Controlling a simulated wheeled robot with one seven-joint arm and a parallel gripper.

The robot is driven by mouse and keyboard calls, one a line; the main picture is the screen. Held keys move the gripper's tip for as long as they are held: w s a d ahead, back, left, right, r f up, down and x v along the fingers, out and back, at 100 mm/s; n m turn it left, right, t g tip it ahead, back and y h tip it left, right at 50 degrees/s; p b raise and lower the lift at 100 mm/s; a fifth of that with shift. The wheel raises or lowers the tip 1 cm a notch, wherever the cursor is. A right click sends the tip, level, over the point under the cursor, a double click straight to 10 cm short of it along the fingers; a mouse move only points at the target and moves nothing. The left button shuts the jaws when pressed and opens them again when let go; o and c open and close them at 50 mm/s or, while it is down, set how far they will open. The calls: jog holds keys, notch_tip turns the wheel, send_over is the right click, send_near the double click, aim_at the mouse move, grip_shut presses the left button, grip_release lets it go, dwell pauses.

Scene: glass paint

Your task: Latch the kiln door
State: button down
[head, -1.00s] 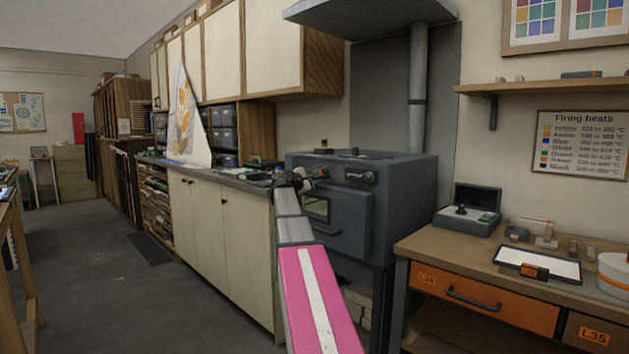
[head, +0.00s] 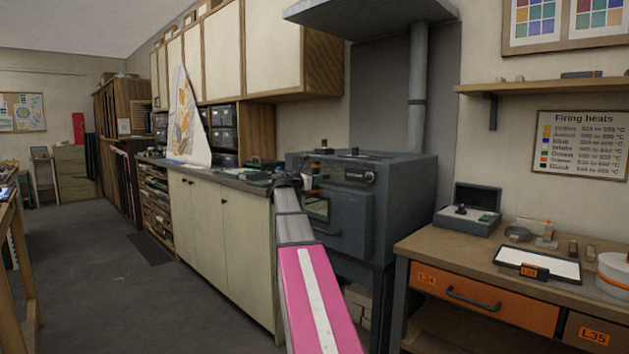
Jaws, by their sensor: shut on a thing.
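The grey kiln (head: 405,195) stands against the wall right of the long counter. Its front door (head: 348,222), with a small window (head: 317,208) at the left, looks flush or nearly flush with the body; I cannot tell whether it is fully shut. My arm reaches forward to the door's upper left. My gripper (head: 308,182) is there, shut on a small part that seems to be the kiln latch. My wrist hides most of that part, so its exact position is unclear.
A counter with pale cupboards (head: 222,225) runs along the left of the kiln. A hood (head: 365,14) hangs above.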

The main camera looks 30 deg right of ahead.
jog(key=shift+n, duration=0.7)
jog(key=c, duration=0.9)
grip_release()
jog(key=shift+a, duration=0.1)
jog(key=v, duration=1)
jog(key=shift+s+a, duration=0.15)
jog(key=shift+a, duration=0.2)
